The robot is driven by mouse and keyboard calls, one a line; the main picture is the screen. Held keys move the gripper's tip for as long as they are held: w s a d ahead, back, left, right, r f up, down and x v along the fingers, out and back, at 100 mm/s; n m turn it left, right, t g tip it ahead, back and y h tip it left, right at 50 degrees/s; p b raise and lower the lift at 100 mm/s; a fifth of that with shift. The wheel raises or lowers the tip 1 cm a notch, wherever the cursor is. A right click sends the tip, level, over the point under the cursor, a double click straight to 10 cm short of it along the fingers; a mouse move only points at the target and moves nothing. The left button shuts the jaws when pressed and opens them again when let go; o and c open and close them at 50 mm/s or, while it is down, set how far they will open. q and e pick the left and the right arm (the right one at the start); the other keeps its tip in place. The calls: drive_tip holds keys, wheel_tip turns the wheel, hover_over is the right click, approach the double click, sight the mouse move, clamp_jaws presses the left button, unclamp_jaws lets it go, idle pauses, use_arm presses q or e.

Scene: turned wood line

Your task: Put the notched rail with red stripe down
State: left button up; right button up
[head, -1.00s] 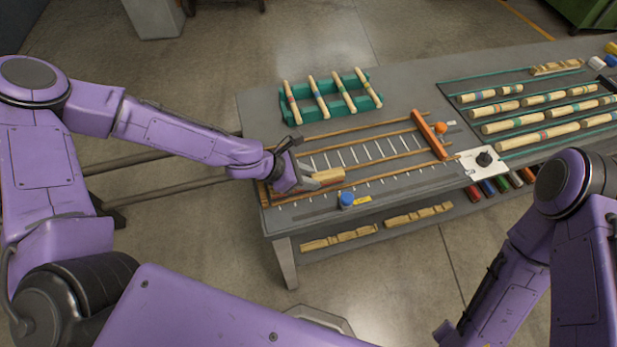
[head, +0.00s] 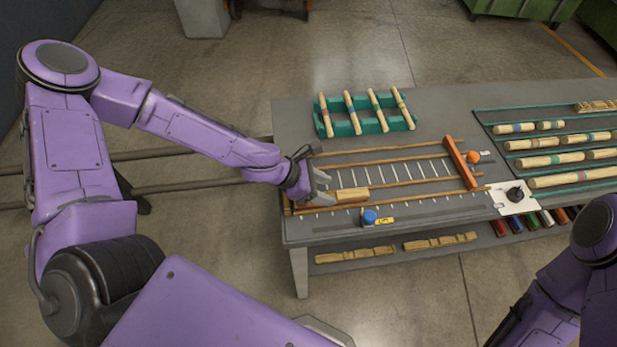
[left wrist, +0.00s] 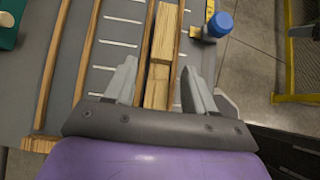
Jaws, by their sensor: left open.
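A pale wooden piece, which I take for the notched rail (head: 352,196), lies between the wooden guide strips at the left end of the marked bench area. It shows in the left wrist view (left wrist: 166,35) with a step in its outline near my fingers; no red stripe can be made out. My left gripper (head: 322,184) is open at the near left end of the piece. In the left wrist view its fingers (left wrist: 158,84) stand apart on either side of the piece, with gaps. My right gripper is out of view.
A green rack (head: 365,125) with several striped spindles stands behind. An orange crossbar (head: 460,163) spans the strips at right. A blue knob (head: 370,216) is at the front edge. Several turned pieces lie at far right. More notched pieces (head: 345,257) rest on the lower shelf.

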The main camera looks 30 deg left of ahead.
use_arm(q)
drive_tip(key=p+v, duration=0.2)
drive_tip(key=v, duration=0.5)
drive_tip(key=shift+r, duration=0.2)
drive_tip(key=shift+s+a+r+p, duration=0.3)
drive_tip(key=shift+s+a, duration=0.05)
drive_tip(key=shift+a, duration=0.05)
drive_tip(key=a+m+y, duration=0.1)
drive_tip(key=w+a+f+y, duration=0.1)
drive_tip(key=a, duration=0.1)
drive_tip(key=a+f+m+y, duration=0.1)
drive_tip(key=shift+w+a+f+m+t+y, duration=0.2)
drive_tip(key=shift+a+m+t+y, duration=0.1)
drive_tip(key=shift+a+t, duration=0.1)
drive_tip(key=s+a+f+m+y+b, duration=0.5)
drive_tip(key=a+f+m+y, duration=0.15)
drive_tip(key=f, duration=0.45)
drive_tip(key=s+d+f+m+g+b, duration=0.1)
drive_tip(key=s+f+m+g+b, duration=0.1)
drive_tip(key=s+f+m+b, duration=0.3)
drive_tip(key=s+f+m, duration=0.4)
drive_tip(key=s+f, duration=0.6)
drive_tip(key=shift+s+g+y+b, duration=0.2)
drive_tip(key=shift+g+y+b, duration=0.1)
drive_tip(key=shift+y+b, duration=0.05)
